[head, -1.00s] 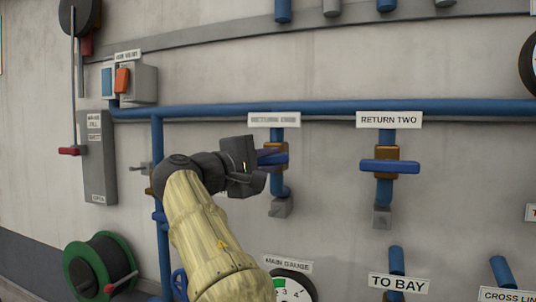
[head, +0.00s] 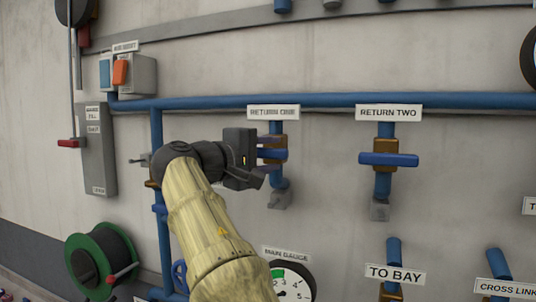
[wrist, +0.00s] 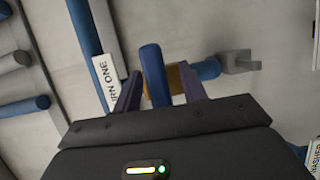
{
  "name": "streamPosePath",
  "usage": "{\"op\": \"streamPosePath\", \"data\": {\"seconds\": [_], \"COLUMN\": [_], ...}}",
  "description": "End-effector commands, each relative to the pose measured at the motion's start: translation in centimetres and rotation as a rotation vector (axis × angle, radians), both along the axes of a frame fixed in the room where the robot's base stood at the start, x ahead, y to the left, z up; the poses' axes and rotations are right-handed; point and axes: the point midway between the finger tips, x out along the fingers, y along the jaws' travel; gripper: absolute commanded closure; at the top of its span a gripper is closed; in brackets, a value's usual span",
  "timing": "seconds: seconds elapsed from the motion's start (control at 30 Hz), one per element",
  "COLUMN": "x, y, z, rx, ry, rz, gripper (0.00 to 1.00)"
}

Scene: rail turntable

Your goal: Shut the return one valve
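The return one valve is under the RETURN ONE label (head: 273,112), on a blue pipe with a brass body (head: 281,141). Its blue handle (head: 272,154) lies crosswise to the pipe, partly hidden by my gripper (head: 268,154). In the wrist view the handle (wrist: 154,72) stands between the two purple fingers of my gripper (wrist: 160,88). The fingers are apart on either side of the handle, with a visible gap at the right finger. Contact on the left finger is unclear.
The similar RETURN TWO valve (head: 388,159) is to the right, its blue handle crosswise. The main gauge (head: 292,281) and TO BAY label (head: 394,274) are below. A hose reel (head: 100,264) and grey lever box (head: 98,150) are at left. Wall between the two valves is clear.

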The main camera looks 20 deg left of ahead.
Motion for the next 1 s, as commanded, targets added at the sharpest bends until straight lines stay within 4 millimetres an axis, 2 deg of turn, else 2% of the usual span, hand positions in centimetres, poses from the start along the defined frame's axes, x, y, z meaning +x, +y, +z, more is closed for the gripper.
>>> {"op": "streamPosePath", "data": {"seconds": [0.27, 0.43, 1.0], "x": [-0.2, -1.4, -11.2], "y": [0.1, 0.8, 5.8], "z": [0.1, 0.0, 0.2], "rx": [-0.001, 0.0, -0.001], "ry": [-0.002, -0.003, -0.002], "rz": [0.002, 0.004, 0.004], "gripper": [0.58, 0.58, 0.58]}}
